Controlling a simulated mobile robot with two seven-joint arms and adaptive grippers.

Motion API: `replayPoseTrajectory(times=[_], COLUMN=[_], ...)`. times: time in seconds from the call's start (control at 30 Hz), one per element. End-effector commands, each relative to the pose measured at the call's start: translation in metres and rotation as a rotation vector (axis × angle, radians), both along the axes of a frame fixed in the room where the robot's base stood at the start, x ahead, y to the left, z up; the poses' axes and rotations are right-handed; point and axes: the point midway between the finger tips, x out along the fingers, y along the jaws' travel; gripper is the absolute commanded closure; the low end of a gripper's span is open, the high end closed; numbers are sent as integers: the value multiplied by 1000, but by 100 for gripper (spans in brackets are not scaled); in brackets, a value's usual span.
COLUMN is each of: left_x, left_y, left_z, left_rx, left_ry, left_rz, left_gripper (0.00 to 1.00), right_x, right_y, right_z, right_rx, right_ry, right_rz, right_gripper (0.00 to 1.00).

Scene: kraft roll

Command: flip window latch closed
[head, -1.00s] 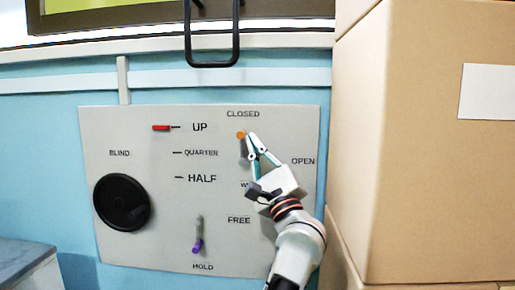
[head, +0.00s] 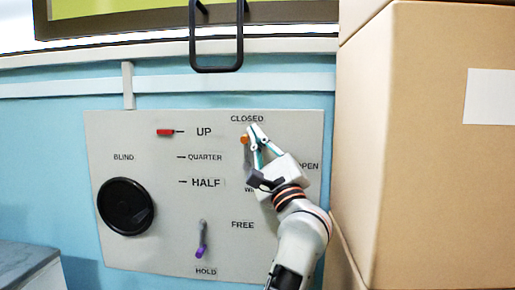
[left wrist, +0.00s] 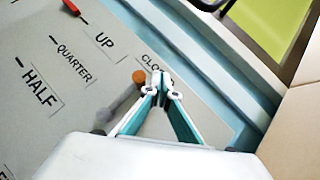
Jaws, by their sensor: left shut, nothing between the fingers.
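The window latch is a grey lever with an orange knob (head: 245,139) on the grey panel (head: 150,245). In the head view the lever points up, with its knob just below the word CLOSED. The word OPEN is to its right, partly covered by my arm. My left gripper (head: 257,133) is shut and empty, its fingertips close to the right of the knob and slightly above it. In the left wrist view the orange knob (left wrist: 138,76) is just left of the shut fingertips (left wrist: 160,82); I cannot tell whether they touch. My right gripper is not in view.
The panel also holds a black round blind knob (head: 125,206), a red slider (head: 165,132) at UP and a purple-tipped lever (head: 201,250) near HOLD. Stacked cardboard boxes (head: 420,180) stand close on the right. A black handle (head: 216,68) hangs above the panel.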

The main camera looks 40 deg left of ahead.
Motion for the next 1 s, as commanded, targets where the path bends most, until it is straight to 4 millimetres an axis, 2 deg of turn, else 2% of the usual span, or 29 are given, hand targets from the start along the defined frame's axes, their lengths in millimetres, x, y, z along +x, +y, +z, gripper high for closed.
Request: replayPoseTrajectory(times=[0.03, 0.2, 0.4, 1.0], left_x=[0, 1, 1, 2], left_y=[0, 0, -1, -1], left_z=[11, 42, 64, 68], left_rx=[-2, -1, 0, 0], left_ry=[-5, -2, 1, 4], left_rz=[-1, -2, -2, -2], left_gripper=[100, 100, 100, 100], right_x=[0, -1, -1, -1], right_y=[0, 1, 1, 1], right_z=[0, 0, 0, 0], right_rx=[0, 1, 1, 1], right_ry=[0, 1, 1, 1], right_rz=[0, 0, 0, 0], right_gripper=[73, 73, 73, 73])
